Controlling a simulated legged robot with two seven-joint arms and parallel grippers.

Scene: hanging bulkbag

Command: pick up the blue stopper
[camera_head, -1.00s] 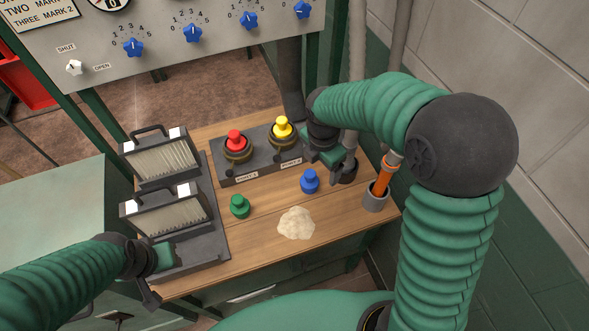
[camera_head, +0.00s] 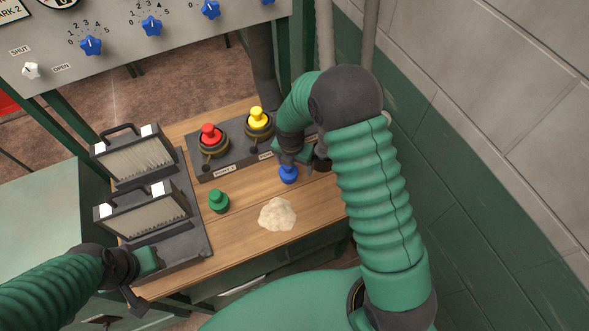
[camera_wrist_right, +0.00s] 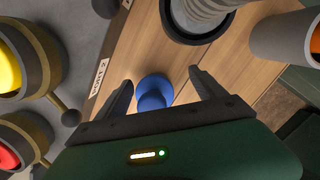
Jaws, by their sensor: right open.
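The blue stopper (camera_head: 289,174) stands on the wooden table, right of the green stopper (camera_head: 219,201). In the right wrist view the blue stopper (camera_wrist_right: 154,92) sits between the two open fingers of my right gripper (camera_wrist_right: 160,88), with a gap on each side. In the head view my right gripper (camera_head: 292,160) is just above and behind the blue stopper and partly overlaps its top. My left gripper (camera_head: 140,280) is at the table's front left, beside the dark rack; its jaws are not clear.
A dark port block holds a red stopper (camera_head: 211,137) and a yellow stopper (camera_head: 258,119). A pale lump (camera_head: 277,214) lies in front of the blue stopper. Two filter panels (camera_head: 144,213) stand at left. In the wrist view, a grey cup (camera_wrist_right: 285,38) with something orange stands at right.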

